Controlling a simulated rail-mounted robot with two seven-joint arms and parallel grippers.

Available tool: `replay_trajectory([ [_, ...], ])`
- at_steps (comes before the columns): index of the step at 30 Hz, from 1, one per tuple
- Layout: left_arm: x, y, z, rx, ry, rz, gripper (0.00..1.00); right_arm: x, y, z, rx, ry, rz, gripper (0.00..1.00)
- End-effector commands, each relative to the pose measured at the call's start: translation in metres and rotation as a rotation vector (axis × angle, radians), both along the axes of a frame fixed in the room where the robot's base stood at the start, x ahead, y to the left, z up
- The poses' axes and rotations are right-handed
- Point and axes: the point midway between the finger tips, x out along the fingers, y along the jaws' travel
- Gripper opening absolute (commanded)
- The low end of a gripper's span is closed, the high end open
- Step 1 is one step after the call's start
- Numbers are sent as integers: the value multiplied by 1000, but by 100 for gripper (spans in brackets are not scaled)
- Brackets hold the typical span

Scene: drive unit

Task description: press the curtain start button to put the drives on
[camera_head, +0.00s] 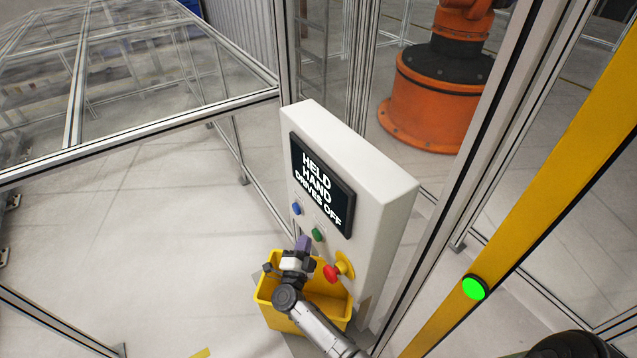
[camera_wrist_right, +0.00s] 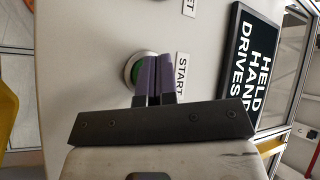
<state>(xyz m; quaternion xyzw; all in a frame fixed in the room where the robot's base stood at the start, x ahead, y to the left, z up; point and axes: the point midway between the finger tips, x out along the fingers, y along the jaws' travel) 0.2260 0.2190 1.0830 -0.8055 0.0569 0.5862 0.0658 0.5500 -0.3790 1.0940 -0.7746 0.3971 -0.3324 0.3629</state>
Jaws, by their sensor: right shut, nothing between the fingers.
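The white control box (camera_head: 385,195) stands upright, with a black display (camera_head: 322,187) reading "HELD HAND DRIVES OFF". Below the display are a blue button (camera_head: 296,208), a green button (camera_head: 317,234) and a red mushroom button (camera_head: 331,272) on a yellow base. In the right wrist view, the green button (camera_wrist_right: 136,73) sits beside a START label (camera_wrist_right: 182,76), partly hidden by my fingers. My right gripper (camera_head: 304,243) is shut and empty, its purple fingertips (camera_wrist_right: 153,65) close to the green button. I cannot tell whether they touch it. My left gripper is not in view.
A yellow bin (camera_head: 270,296) stands below the box, under my right gripper. A yellow post (camera_head: 535,208) with a lit green lamp (camera_head: 475,287) rises at right. Metal-framed fencing surrounds the box, with an orange robot (camera_head: 432,105) behind. The floor at left is clear.

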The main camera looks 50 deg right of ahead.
Motion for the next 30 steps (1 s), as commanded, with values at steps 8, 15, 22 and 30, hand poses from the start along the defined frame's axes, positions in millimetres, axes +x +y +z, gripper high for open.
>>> replay_trajectory([
  [8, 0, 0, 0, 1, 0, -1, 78, 0, -2, 0, 0, 0, 0, 0],
  [15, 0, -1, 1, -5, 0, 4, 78, -1, -4, 0, 0, 0, 0, 0],
  [22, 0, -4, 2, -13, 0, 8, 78, -2, -7, 0, 0, 0, 0, 0],
  [30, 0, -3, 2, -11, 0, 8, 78, -3, -10, 0, 0, 0, -1, 0],
])
